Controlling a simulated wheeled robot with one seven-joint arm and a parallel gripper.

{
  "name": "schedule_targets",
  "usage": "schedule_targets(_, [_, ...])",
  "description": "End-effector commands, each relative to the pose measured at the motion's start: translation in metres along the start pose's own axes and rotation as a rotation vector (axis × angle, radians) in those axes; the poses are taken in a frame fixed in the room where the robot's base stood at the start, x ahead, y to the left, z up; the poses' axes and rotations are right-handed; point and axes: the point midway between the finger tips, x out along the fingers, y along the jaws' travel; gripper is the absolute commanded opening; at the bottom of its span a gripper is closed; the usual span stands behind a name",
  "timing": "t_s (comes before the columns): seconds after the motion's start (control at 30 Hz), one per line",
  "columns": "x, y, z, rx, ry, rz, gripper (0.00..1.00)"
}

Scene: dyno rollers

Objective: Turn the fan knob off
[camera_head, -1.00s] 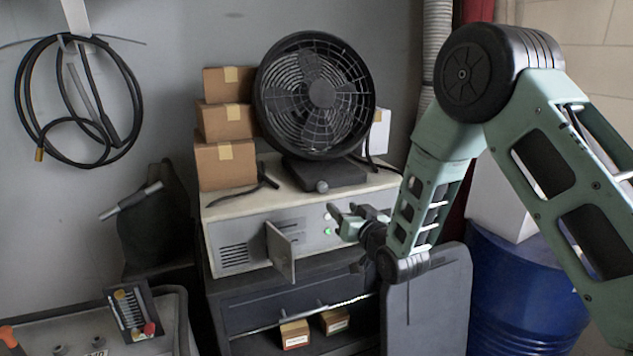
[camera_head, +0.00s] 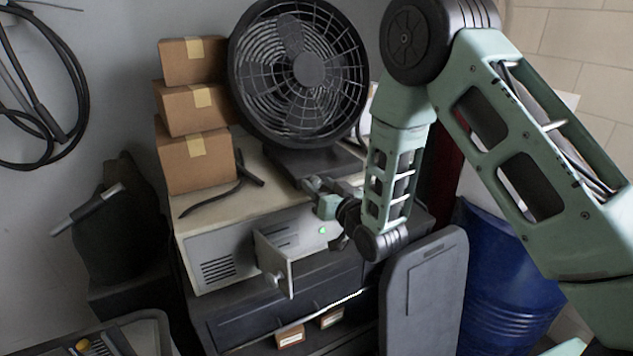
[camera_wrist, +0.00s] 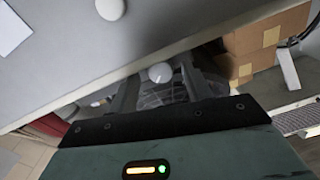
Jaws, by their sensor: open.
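The black fan (camera_head: 308,70) stands on its dark base (camera_head: 290,165) on top of the pale cabinet. In the wrist view the small light grey fan knob (camera_wrist: 160,72) appears between my two fingertips, with the fan grille (camera_wrist: 163,97) behind it. In the head view my gripper (camera_head: 317,191) hides the knob; it is at the front edge of the base. My gripper (camera_wrist: 158,84) is open and empty. I cannot tell whether a finger touches the knob.
A white round knob (camera_wrist: 110,8) is on the cabinet front, close to my gripper. An open flap (camera_head: 272,258) juts out below and to the left. Stacked cardboard boxes (camera_head: 195,160) stand left of the fan. A blue barrel (camera_head: 510,270) stands on the right.

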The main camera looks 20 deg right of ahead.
Motion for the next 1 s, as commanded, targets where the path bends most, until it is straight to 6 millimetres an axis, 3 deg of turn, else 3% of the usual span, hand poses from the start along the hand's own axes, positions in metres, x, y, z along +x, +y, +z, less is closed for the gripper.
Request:
schedule_targets(0.2, [-0.0001, 0.0001, 0.0002, 0.000, 0.000, 0.000, 0.49])
schedule_targets(0.37, [-0.0001, 0.0001, 0.0001, 0.000, 0.000, 0.000, 0.04])
schedule_targets(0.6, [0.0002, -0.0002, 0.0026, -0.036, 0.001, -0.001, 0.04])
schedule_targets(1.0, [0.0002, -0.0011, 0.0030, -0.360, -0.011, 0.001, 0.04])
